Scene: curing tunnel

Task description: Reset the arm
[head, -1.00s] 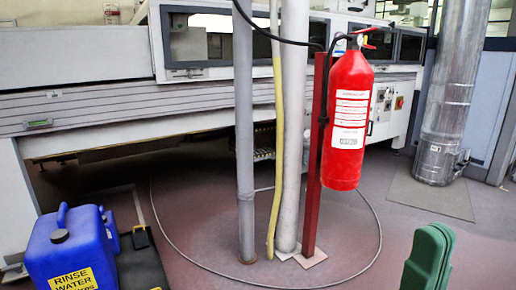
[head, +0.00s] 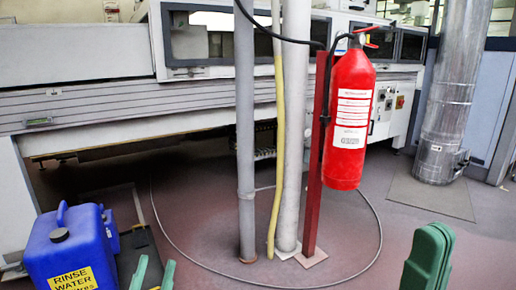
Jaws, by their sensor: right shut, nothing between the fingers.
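My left gripper (head: 153,274) shows only its two green fingertips at the bottom edge, left of the middle. The tips stand apart with a gap between them, so it is open, and I see nothing in the gap. It appears just right of the blue container (head: 65,240) labelled "RINSE WATER". My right gripper (head: 428,258) is at the lower right, with its green fingers pressed together, shut and empty. It appears below the fire extinguisher and over bare floor. Both arms behind the fingers are out of view.
A red fire extinguisher (head: 348,115) hangs on a red post (head: 314,170), beside grey and white pipes (head: 246,150) and a yellow hose (head: 275,170). A long grey machine (head: 90,105) spans the back. A metal duct (head: 450,95) stands right. A thin cable loops across open floor.

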